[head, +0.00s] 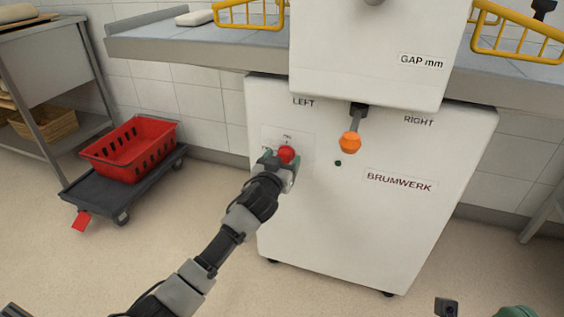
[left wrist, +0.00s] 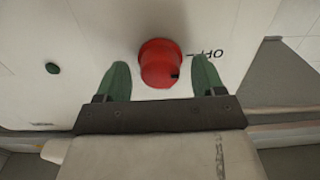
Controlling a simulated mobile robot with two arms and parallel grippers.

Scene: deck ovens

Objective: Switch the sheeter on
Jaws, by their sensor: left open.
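The sheeter (head: 400,160) is a white machine with "BRUMWERK", "LEFT", "RIGHT" and "GAP mm" lettering. A red round knob (head: 286,154) sits on its lower front, left of centre. My left gripper (head: 278,159) is at the knob. In the left wrist view the red knob (left wrist: 160,63) lies between the two green fingertips of my left gripper (left wrist: 162,78), which are open with gaps on both sides. Part of the label beside the knob shows, reading like "OFF" upside down. A green part at the lower right edge of the head view may be my right gripper, mostly cut off.
An orange-tipped lever (head: 350,143) hangs under the upper housing, with a small dark green button (head: 337,163) below it. Yellow wire guards (head: 250,14) stand on the sheeter table. A red crate (head: 130,150) sits on a dark dolly (head: 122,187) at left. The floor in front is clear.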

